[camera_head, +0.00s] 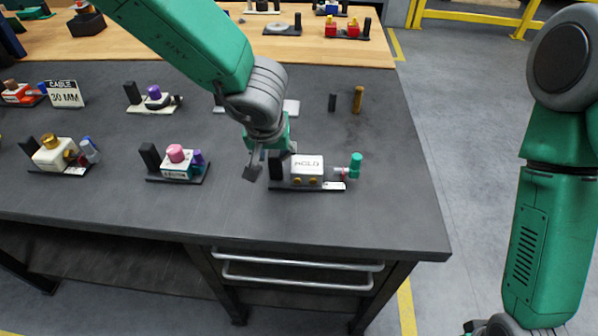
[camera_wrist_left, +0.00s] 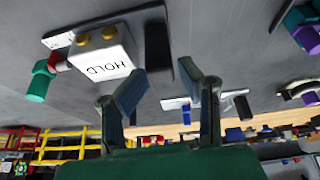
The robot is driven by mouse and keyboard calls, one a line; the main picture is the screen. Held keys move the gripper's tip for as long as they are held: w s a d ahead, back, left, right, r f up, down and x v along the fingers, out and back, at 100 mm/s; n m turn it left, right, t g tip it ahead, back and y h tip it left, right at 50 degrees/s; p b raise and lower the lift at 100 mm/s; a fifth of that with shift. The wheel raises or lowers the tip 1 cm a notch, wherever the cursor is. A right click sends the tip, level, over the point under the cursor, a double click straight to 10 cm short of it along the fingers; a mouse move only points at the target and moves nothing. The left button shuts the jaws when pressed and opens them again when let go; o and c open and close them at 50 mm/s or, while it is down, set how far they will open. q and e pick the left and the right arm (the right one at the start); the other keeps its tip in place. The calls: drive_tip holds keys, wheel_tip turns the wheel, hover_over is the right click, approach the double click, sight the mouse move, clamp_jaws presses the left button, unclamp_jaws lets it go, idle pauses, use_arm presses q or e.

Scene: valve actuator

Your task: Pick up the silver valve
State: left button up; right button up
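A pale silver-white valve block marked HOLD (camera_head: 307,168) stands on a dark base near the right front of the dark table, with brass knobs on its front and a teal knob (camera_head: 356,160) at its right. In the left wrist view the block (camera_wrist_left: 104,62) appears upside down. My left gripper (camera_head: 268,161) hangs just left of this valve, beside the base's black upright block. In the wrist view its two fingers (camera_wrist_left: 162,92) are apart and nothing shows held between them; the black upright (camera_wrist_left: 157,52) lies beyond the gap. My right gripper is out of view.
A pink-knobbed valve (camera_head: 178,163) stands left of the gripper, with a gold-knobbed one (camera_head: 54,154) farther left. A dark post (camera_head: 332,102) and a brass post (camera_head: 357,100) stand behind the HOLD valve. The table front is clear.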

sight(279, 162)
use_arm(q)
drive_tip(key=x, duration=0.4)
drive_tip(key=shift+s+d, duration=0.2)
drive_tip(key=shift+d, duration=0.15)
drive_tip(key=shift+w+d, duration=0.1)
drive_tip(key=shift+d, duration=0.05)
clamp_jaws()
drive_tip(key=shift+a+r, duration=0.2)
drive_tip(key=shift+a, duration=0.3)
drive_tip(key=r, duration=0.5)
drive_tip(key=d+r, duration=0.1)
drive_tip(key=r, duration=0.2)
drive_tip(key=shift+r, duration=0.2)
drive_tip(key=shift+a+r, duration=0.2)
drive_tip(key=f, duration=0.1)
drive_tip(key=f+h, duration=0.1)
drive_tip(key=f, duration=0.1)
drive_tip(key=f+h, duration=0.1)
drive_tip(key=f, duration=0.1)
drive_tip(key=shift+s+a, duration=0.35)
drive_tip(key=shift+a, duration=0.05)
drive_tip(key=shift+s+d+f, duration=0.15)
drive_tip(key=shift+f, duration=0.25)
drive_tip(key=shift+s+d+f, duration=0.1)
drive_tip(key=shift+s+f, duration=0.05)
drive_tip(key=shift+f, duration=0.25)
drive_tip(key=shift+w+f, duration=0.1)
drive_tip(key=shift+f, duration=0.65)
